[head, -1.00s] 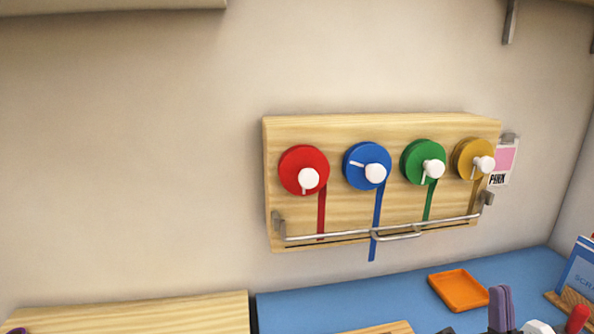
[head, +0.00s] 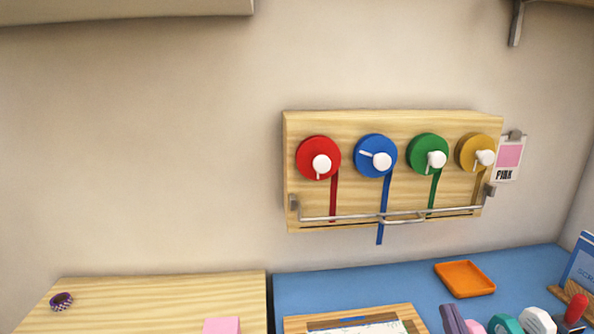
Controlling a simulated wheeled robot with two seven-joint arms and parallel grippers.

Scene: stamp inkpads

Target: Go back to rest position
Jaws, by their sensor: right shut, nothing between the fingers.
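My left gripper is not in view.
A wooden ribbon rack (head: 400,120) with red, blue, green and yellow spools hangs on the wall. An orange tray (head: 465,278) lies on the blue mat (head: 350,285). Coloured round-topped objects (head: 537,320) crowd the bottom right. A pink block (head: 222,325) sits on the left wooden surface (head: 160,290).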

